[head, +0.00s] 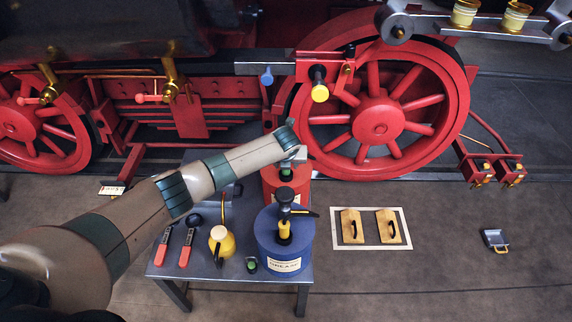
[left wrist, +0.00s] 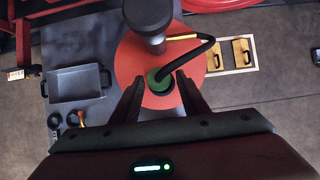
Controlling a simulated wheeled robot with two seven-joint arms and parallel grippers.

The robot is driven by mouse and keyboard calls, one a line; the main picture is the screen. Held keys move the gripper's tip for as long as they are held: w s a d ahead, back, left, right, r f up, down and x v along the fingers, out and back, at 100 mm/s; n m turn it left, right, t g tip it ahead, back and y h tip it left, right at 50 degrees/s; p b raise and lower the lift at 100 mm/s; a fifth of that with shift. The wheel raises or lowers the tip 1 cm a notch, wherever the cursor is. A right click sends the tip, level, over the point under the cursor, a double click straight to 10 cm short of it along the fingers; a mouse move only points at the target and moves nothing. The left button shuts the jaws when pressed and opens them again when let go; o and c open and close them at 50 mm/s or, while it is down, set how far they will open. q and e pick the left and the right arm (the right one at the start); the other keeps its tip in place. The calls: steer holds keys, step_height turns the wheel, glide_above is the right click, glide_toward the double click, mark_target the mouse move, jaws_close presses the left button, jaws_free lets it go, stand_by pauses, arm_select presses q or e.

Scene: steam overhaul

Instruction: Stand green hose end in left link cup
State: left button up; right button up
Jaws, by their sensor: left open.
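The green hose end (head: 286,171) is at the top of the red drum (head: 270,187), partly hidden by my arm and the pump. In the left wrist view the green hose end (left wrist: 160,82) shows on the red drum with a black hose (left wrist: 200,50) curving from it. My left gripper (head: 298,154) is above the drum; its open fingers (left wrist: 161,98) show either side of the green end, and I cannot tell the height gap. The left link cup (head: 465,14), brass-yellow, stands on the grey link at upper right. My right gripper is not in view.
The table (head: 205,268) holds a blue grease drum (head: 270,243) with pump, a yellow oil can (head: 221,243) and red-handled tools (head: 187,250). A grey tray (left wrist: 78,85) is left of the red drum. A red wheel (head: 375,120) stands behind.

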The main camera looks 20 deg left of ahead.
arm_select(q)
jaws_close()
steer(key=shift+r, duration=0.15)
steer(key=shift+r+p, duration=2.65)
